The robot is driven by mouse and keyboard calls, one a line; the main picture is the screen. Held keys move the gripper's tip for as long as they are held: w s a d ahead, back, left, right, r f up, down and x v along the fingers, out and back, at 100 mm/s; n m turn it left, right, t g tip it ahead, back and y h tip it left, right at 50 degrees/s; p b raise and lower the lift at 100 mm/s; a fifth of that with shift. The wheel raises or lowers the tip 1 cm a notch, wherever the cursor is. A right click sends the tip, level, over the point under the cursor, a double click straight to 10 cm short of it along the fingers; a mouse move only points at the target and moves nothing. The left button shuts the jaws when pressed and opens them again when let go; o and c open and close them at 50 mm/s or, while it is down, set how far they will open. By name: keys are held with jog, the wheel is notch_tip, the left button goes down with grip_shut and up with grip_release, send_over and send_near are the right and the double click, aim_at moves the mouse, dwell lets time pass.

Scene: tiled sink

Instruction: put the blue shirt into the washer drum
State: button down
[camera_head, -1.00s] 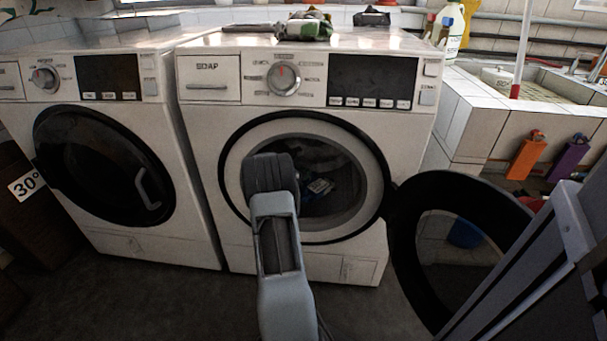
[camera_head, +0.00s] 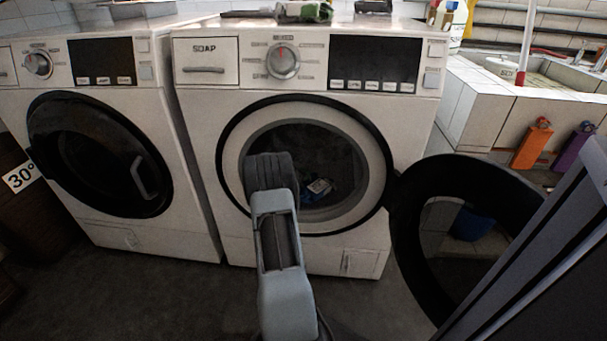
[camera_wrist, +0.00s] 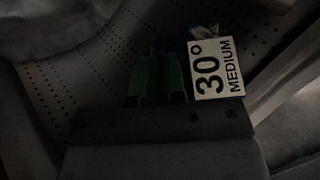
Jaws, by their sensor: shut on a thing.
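The right-hand washer (camera_head: 410,120) stands with its round door (camera_head: 405,245) swung open to the right. My arm reaches into its drum opening, and my gripper fingers show in the wrist view (camera_wrist: 158,78), close together inside the perforated metal drum (camera_wrist: 60,75). The blue shirt (camera_head: 312,197) shows as a small dark blue patch inside the drum, with a white label. In the wrist view the label (camera_wrist: 219,62) reads "30° MEDIUM" and sits just right of the fingers. My gripper is shut on the shirt. Most of the cloth is dark or hidden.
A second washer (camera_head: 185,150) with its door closed stands at the left.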

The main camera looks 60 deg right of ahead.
jog(key=shift+f, duration=0.1)
jog(key=c, duration=1.1)
grip_release()
jog(key=shift+a, duration=0.1)
jog(key=p+v, duration=0.5)
jog(key=v, duration=0.8)
jog(key=shift+a+r, duration=0.25)
